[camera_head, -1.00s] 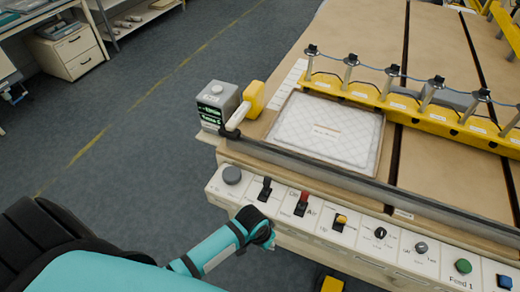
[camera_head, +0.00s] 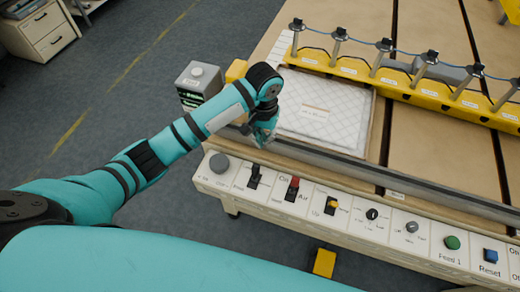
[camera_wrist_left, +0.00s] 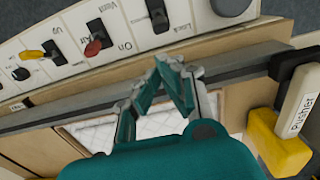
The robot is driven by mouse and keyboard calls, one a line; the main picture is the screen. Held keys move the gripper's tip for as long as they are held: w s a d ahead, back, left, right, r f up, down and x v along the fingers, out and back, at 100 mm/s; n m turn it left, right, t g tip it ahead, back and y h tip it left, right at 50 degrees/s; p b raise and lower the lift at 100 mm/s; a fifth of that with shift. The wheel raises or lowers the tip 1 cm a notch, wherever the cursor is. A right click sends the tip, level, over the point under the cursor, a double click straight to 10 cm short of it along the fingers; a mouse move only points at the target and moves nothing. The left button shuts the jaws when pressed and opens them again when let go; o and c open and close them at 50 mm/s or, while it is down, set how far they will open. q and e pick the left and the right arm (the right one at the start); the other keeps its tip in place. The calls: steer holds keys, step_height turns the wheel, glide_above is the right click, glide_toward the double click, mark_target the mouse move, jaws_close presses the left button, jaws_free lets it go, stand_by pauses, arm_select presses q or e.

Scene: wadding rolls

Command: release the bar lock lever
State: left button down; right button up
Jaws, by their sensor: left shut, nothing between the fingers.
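My left gripper (camera_head: 264,136) is above the grey bar (camera_head: 340,161) at the table's front edge, its fingers pointing down. In the left wrist view the closed fingertips (camera_wrist_left: 172,66) meet over the same bar, with nothing between them; contact cannot be told. A black lever (camera_head: 254,176) stands on the white control panel (camera_head: 386,221), just in front of the gripper. It also shows in the left wrist view (camera_wrist_left: 158,15), beyond the fingertips. My right gripper is out of view.
The panel also has a grey knob (camera_head: 219,163), a red switch (camera_head: 293,188), a yellow switch (camera_head: 331,205) and more controls. A quilted white pad (camera_head: 322,110) lies behind the bar. A yellow pedal (camera_head: 324,263) is on the floor.

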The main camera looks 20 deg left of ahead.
mark_target(255, 173)
arm_select(q)
step_height(255, 173, down, 8)
steer(key=shift+a+r+p, duration=0.1)
steer(key=shift+p, duration=0.7)
steer(key=shift+f, duration=0.8)
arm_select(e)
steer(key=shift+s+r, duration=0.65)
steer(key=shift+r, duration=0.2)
arm_select(q)
steer(key=shift+w, duration=0.1)
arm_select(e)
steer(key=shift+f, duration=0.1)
